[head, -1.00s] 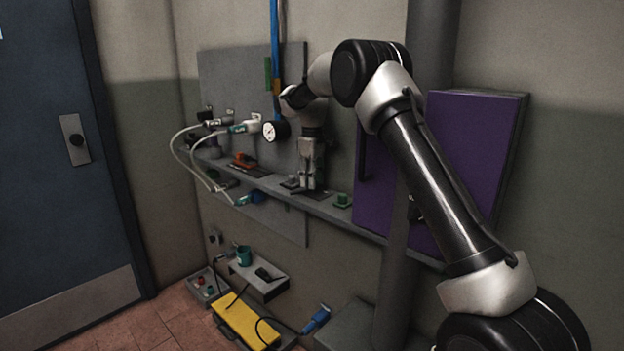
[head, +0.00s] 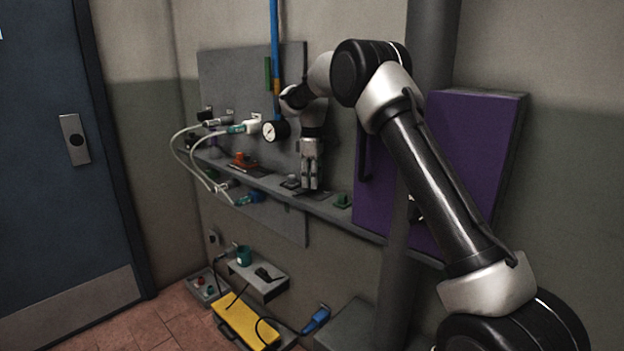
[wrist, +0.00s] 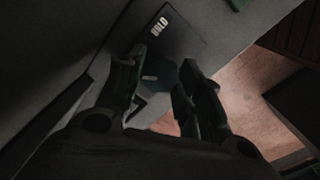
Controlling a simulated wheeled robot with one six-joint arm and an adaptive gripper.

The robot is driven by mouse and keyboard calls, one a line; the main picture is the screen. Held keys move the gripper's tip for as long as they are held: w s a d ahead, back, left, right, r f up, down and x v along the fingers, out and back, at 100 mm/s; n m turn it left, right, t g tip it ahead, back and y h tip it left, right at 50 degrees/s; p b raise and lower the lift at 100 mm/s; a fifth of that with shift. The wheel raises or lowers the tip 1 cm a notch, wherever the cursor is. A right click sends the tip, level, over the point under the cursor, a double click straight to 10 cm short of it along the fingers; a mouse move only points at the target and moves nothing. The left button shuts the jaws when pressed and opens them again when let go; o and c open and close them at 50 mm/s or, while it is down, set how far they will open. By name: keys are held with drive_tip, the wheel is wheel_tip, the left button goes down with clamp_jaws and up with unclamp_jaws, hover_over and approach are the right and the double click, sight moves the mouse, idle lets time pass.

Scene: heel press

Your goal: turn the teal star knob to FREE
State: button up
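The teal star knob (wrist: 163,74) shows dark teal in the wrist view, with a small pale mark on it. It sits by a dark plate (wrist: 178,40) whose white label seems to read HOLD. My gripper (wrist: 163,82) is down over the knob, with its fingers apart and the knob showing between them. The right finger covers part of the knob. I cannot tell whether the fingers press on it. In the head view my gripper (head: 309,186) points straight down at the shelf, and the knob is hidden there. I cannot make out a FREE label.
The narrow grey shelf (head: 365,227) runs along the wall panel. A green knob (head: 342,201) lies to the right of my gripper and an orange-red part (head: 242,160) to the left. A gauge (head: 275,131), white hoses and a purple cabinet (head: 465,150) are close by.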

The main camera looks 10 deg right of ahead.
drive_tip(key=o, duration=0.4)
wheel_tip(320, 180, up, 12)
idle(0.4)
